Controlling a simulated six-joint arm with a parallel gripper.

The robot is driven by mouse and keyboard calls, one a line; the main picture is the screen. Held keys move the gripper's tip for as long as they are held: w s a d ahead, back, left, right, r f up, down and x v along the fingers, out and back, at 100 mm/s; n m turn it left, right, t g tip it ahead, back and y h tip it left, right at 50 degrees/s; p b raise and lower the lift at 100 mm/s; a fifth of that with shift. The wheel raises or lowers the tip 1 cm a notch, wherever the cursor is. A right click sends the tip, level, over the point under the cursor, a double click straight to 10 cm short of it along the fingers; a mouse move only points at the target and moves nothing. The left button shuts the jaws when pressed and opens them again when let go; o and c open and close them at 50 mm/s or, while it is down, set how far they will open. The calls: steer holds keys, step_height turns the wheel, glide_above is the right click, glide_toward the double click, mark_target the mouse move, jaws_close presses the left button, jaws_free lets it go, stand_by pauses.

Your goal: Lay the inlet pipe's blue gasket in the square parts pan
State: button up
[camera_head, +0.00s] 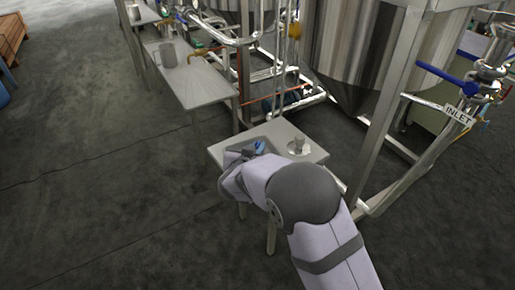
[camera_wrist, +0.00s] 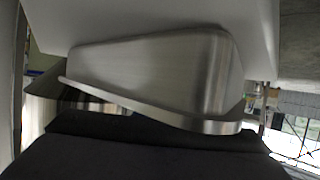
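The square parts pan (camera_head: 235,149) is on the small grey table in the head view, largely covered by my arm. Its steel side wall and rim also fill the middle of the wrist view (camera_wrist: 150,70), which appears upside down. A small blue ring-like piece, likely the gasket (camera_head: 260,146), shows right beside my gripper, over or in the pan. My gripper (camera_head: 252,152) is low at the pan. Its fingertips are hidden, so I cannot tell whether it is shut on the blue piece. The INLET label (camera_head: 459,115) hangs on a pipe at the right.
A round steel dish with a knob-like part (camera_head: 299,147) is on the small table (camera_head: 281,129), right of the pan. Tank legs and pipes stand behind and to the right.

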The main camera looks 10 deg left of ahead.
steer(key=p+v, duration=0.4)
steer(key=v, duration=0.7)
steer(key=shift+w+r, duration=0.1)
steer(key=shift+r, duration=0.05)
steer(key=shift+s+r, duration=0.1)
steer(key=shift+s, duration=0.45)
steer(key=shift+w+d+r, duration=0.1)
steer(key=shift+w+d, duration=0.2)
steer(key=shift+w, duration=0.05)
steer(key=d+g+y, duration=0.1)
steer(key=w+d+g+y+p, duration=0.1)
steer(key=d, duration=0.1)
steer(key=shift+w+d+r+n, duration=0.15)
steer(key=shift+w+d+n, duration=0.05)
steer(key=shift+n, duration=0.1)
steer(key=s+d+f+g+h+p, duration=0.2)
steer(key=s+d+g, duration=1)
steer(key=s+d, duration=1.45)
step_height(320, 180, up, 37)
steer(key=w+d+p, duration=0.1)
steer(key=w+p, duration=0.1)
steer(key=p, duration=3.5)
steer(key=shift+d+r+p, duration=0.2)
steer(key=shift+p, duration=0.1)
